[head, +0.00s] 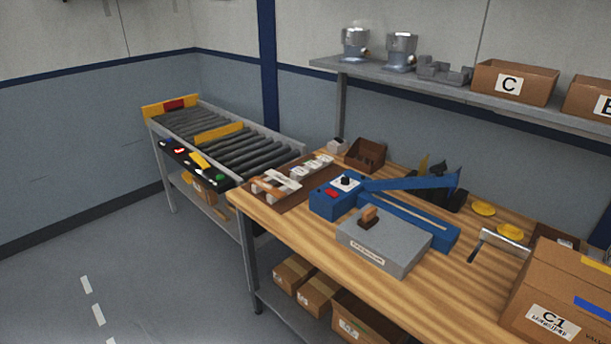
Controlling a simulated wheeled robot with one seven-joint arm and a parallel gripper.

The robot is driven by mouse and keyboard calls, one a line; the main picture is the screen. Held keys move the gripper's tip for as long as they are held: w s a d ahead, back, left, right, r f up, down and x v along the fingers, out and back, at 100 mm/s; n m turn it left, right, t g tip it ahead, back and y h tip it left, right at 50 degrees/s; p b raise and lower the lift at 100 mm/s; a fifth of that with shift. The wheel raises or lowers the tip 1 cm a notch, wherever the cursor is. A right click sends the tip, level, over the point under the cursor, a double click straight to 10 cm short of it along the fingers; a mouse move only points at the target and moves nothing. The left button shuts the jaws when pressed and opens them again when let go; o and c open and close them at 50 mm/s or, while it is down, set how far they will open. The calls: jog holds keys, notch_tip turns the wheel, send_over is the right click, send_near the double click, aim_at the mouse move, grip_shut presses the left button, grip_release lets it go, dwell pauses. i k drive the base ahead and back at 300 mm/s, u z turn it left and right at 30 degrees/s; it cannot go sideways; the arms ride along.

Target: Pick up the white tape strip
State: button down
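I cannot tell for sure which thing is the white tape strip. Small white pieces (284,181) lie on a brown mat (300,203) at the left end of the wooden workbench (455,290); they are too small to make out clearly. Short white dashes (86,285) also mark the grey floor at the lower left. My gripper is not in view.
A blue lever device (333,203) and a grey box with a wooden knob (385,242) stand beside the mat. A brown bin (366,154) is behind. A cardboard box (560,290) fills the right end. A roller conveyor (230,140) stands left; the floor is open.

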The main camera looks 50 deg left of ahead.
aim_at(293, 185)
jog(key=u, duration=1.95)
jog(key=k, duration=0.35)
jog(key=u, duration=1.15)
jog(key=i, duration=1.5)
jog(key=u, duration=0.3)
jog(key=i, duration=1.6)
jog(key=z, duration=1.4)
jog(key=i, duration=0.8)
jog(key=z, duration=1.1)
jog(key=i, duration=0.25)
jog(key=z, duration=0.1)
